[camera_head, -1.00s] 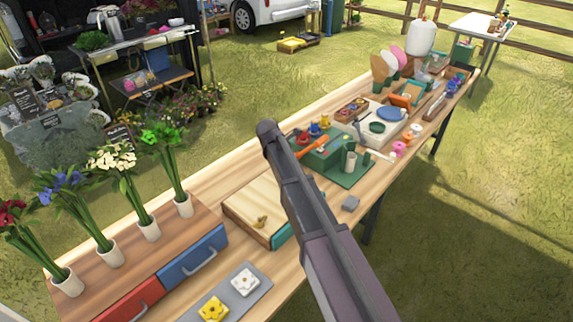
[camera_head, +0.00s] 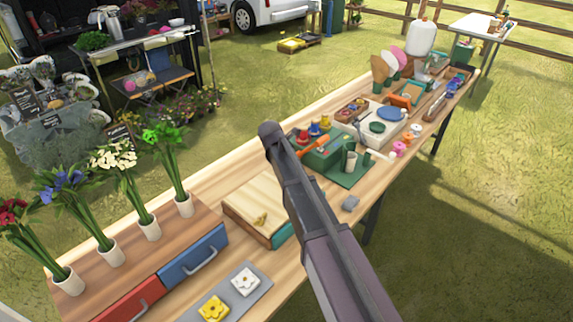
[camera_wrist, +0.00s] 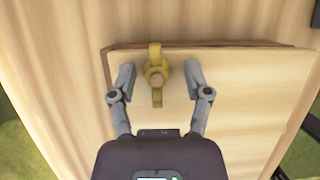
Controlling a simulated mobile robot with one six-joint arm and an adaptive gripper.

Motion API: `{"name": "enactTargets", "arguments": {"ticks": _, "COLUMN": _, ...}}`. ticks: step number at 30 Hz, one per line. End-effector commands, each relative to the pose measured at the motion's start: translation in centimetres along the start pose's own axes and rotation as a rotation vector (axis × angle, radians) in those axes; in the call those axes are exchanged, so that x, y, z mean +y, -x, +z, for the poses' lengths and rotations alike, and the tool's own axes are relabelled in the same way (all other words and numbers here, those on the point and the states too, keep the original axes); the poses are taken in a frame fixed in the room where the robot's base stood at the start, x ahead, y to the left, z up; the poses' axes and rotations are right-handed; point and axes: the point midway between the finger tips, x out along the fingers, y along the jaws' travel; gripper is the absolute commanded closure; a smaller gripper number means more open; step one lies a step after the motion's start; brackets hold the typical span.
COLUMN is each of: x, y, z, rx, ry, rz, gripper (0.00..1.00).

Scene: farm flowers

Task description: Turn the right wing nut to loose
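In the wrist view a brass-yellow wing nut (camera_wrist: 156,73) sits on a pale wooden board (camera_wrist: 235,110), near its upper edge. Its wings run up and down in the picture. My gripper (camera_wrist: 160,77) is open, with one finger on each side of the nut and a visible gap on both sides. In the head view a brass wing nut (camera_head: 261,220) shows on the wooden press (camera_head: 245,199) left of my arm. I cannot tell whether it is the same nut. My gripper and the press's right part are hidden behind my arm there.
White vases of flowers (camera_head: 150,231) stand left of the press. A grey tray (camera_head: 263,277) with flower pieces lies in front. A green stand (camera_head: 352,178) and a small grey block (camera_head: 350,203) are right of my arm.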

Motion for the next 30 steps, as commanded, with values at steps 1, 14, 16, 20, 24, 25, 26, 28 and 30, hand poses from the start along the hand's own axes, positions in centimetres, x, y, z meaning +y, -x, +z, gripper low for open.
{"name": "enactTargets", "arguments": {"ticks": 1, "x": 0.06, "y": -0.02, "z": 0.05, "rx": -0.001, "ry": 0.000, "rz": 0.001, "gripper": 0.33}}
{"name": "enactTargets", "arguments": {"ticks": 14, "x": 0.15, "y": -0.06, "z": 0.21, "rx": -0.004, "ry": -0.015, "rz": -0.004, "gripper": 0.33}}
{"name": "enactTargets", "arguments": {"ticks": 16, "x": 0.17, "y": -0.06, "z": 0.22, "rx": -0.004, "ry": -0.027, "rz": -0.010, "gripper": 0.33}}
{"name": "enactTargets", "arguments": {"ticks": 20, "x": 0.22, "y": -0.06, "z": 0.23, "rx": -0.004, "ry": -0.069, "rz": -0.027, "gripper": 0.33}}
{"name": "enactTargets", "arguments": {"ticks": 24, "x": 0.26, "y": -0.07, "z": 0.25, "rx": -0.003, "ry": -0.138, "rz": -0.055, "gripper": 0.33}}
{"name": "enactTargets", "arguments": {"ticks": 25, "x": 0.28, "y": -0.07, "z": 0.26, "rx": -0.004, "ry": -0.155, "rz": -0.062, "gripper": 0.33}}
{"name": "enactTargets", "arguments": {"ticks": 26, "x": 0.29, "y": -0.08, "z": 0.28, "rx": -0.004, "ry": -0.174, "rz": -0.069, "gripper": 0.33}}
{"name": "enactTargets", "arguments": {"ticks": 28, "x": 0.28, "y": -0.08, "z": 0.28, "rx": -0.004, "ry": -0.218, "rz": -0.089, "gripper": 0.33}}
{"name": "enactTargets", "arguments": {"ticks": 30, "x": 0.29, "y": -0.08, "z": 0.30, "rx": -0.004, "ry": -0.265, "rz": -0.107, "gripper": 0.33}}
